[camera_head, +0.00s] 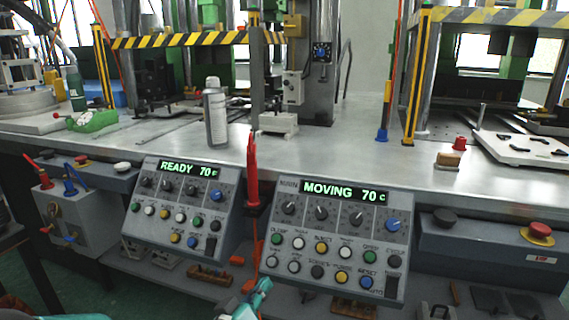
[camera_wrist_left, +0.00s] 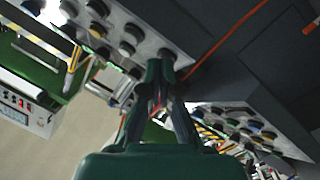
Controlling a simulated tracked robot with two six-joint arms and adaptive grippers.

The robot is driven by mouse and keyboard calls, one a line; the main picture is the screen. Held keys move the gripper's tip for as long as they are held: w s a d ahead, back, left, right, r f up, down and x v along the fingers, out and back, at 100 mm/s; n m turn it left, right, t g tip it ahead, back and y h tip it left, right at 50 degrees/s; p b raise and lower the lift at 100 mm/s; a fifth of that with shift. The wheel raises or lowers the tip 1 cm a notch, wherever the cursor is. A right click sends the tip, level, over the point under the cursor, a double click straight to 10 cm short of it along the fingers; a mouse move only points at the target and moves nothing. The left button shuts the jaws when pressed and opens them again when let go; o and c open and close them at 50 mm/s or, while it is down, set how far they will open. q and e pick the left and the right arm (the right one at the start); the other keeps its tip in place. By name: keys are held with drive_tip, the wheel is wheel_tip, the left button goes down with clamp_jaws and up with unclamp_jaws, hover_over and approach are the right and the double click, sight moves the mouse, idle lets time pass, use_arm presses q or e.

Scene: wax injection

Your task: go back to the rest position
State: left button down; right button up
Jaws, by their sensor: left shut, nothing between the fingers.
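My left gripper (camera_head: 262,287) shows at the bottom middle of the head view, below and in front of the two control panels. In the left wrist view its dark fingers (camera_wrist_left: 158,75) come together at the tips, shut with nothing between them. The left control panel (camera_head: 183,207) reads READY 70 C. The right control panel (camera_head: 335,238) reads MOVING 70 C. In the left wrist view the fingertips overlap the edge of a panel, but I cannot tell the distance. My right gripper is not in view.
A metal worktable (camera_head: 350,152) runs behind the panels, with a grey spray can (camera_head: 216,112) on it. A red tool (camera_head: 252,175) stands upright between the panels. A red stop button (camera_head: 539,231) is at the right. A lower shelf holds loose tools.

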use_arm(q)
drive_tip(key=s+a+f+n+g+y, duration=0.1)
drive_tip(key=s+a+f+g, duration=0.15)
drive_tip(key=f, duration=0.55)
drive_tip(key=s+a+f+n+g+y, duration=0.1)
drive_tip(key=s+a+f+g+y, duration=0.15)
drive_tip(key=f, duration=0.55)
drive_tip(key=s+a+f+n+g, duration=0.1)
drive_tip(key=s+a+f, duration=0.2)
drive_tip(key=f, duration=0.5)
drive_tip(key=s+f+m+g, duration=0.1)
drive_tip(key=s+f+g, duration=0.4)
drive_tip(key=s, duration=0.6)
drive_tip(key=s+f+m+g, duration=0.1)
drive_tip(key=s+f+g, duration=0.4)
drive_tip(key=s, duration=0.5)
wheel_tip(320, 180, up, 31)
drive_tip(key=p, duration=3.2)
drive_tip(key=shift+w+d+r+t, duration=0.2)
drive_tip(key=shift+t, duration=0.2)
